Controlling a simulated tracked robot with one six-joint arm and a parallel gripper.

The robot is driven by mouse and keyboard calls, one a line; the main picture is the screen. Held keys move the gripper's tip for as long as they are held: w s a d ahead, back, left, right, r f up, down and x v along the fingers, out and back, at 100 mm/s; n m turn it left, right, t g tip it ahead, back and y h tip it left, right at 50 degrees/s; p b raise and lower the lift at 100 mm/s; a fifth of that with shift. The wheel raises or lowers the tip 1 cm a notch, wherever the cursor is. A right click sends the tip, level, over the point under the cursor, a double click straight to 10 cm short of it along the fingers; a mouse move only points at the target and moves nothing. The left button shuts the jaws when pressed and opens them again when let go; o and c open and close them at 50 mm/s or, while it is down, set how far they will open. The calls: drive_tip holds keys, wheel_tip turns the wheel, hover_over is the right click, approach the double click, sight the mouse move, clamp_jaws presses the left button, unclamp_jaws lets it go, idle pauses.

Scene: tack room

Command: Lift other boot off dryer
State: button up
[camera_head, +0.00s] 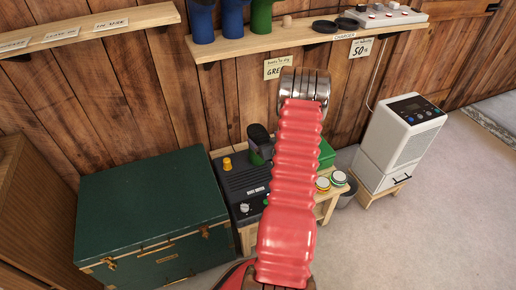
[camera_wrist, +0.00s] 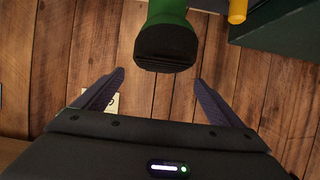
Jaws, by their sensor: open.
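A green boot with a black sole (camera_head: 260,145) is upside down, sole up, on the dark boot dryer (camera_head: 238,184), left of my red-sleeved arm. A yellow peg (camera_head: 227,163) stands bare on the dryer. In the wrist view the boot (camera_wrist: 165,45) hangs from the top edge, sole towards the bottom, and the yellow peg (camera_wrist: 238,10) is to its right. My gripper (camera_wrist: 158,77) is open and empty. The boot lies between and beyond its fingertips, with no contact visible. In the head view the fingers are hidden behind my arm.
A dark green chest (camera_head: 155,225) stands left of the dryer's low bench. Right of my arm are a green box (camera_head: 326,153), tins (camera_head: 339,178) and a white dehumidifier (camera_head: 400,140). A wall shelf (camera_head: 290,38) above holds blue and green boots. Open floor lies right.

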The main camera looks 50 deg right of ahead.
sight(259, 135)
drive_tip(key=shift+f+x, duration=0.1)
drive_tip(key=shift+x, duration=1.2)
drive_tip(key=shift+f+x, duration=0.15)
drive_tip(key=shift+x, duration=1.15)
drive_tip(key=shift+s, duration=0.1)
drive_tip(key=shift+c, duration=0.2)
drive_tip(key=shift+r, duration=0.1)
drive_tip(key=c, duration=2.1)
drive_tip(key=shift+o, duration=0.2)
wheel_tip(259, 135, up, 10)
